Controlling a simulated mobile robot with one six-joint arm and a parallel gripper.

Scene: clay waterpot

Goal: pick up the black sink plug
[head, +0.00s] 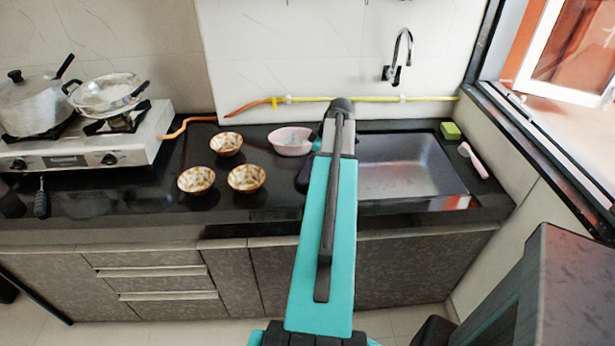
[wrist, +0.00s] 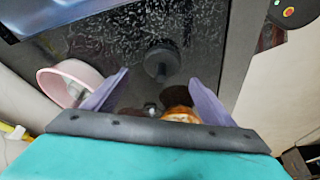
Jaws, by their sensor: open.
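The black sink plug (wrist: 162,63) shows in the wrist view as a dark round piece on the dark speckled counter. My gripper (wrist: 160,77) is open, with its two purple-grey fingers apart. The plug appears between and just beyond the fingertips, and I see no finger touching it. The height of the fingers above it is hard to judge. In the head view my teal arm hides the plug and most of my gripper.
A pink bowl (head: 290,141) stands left of my arm; it also shows beside the left finger in the wrist view (wrist: 62,88). Patterned bowls (head: 247,178) stand farther left. The sink (head: 408,168) is at right, with a green sponge (head: 450,130) behind it. A stove (head: 100,140) stands far left.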

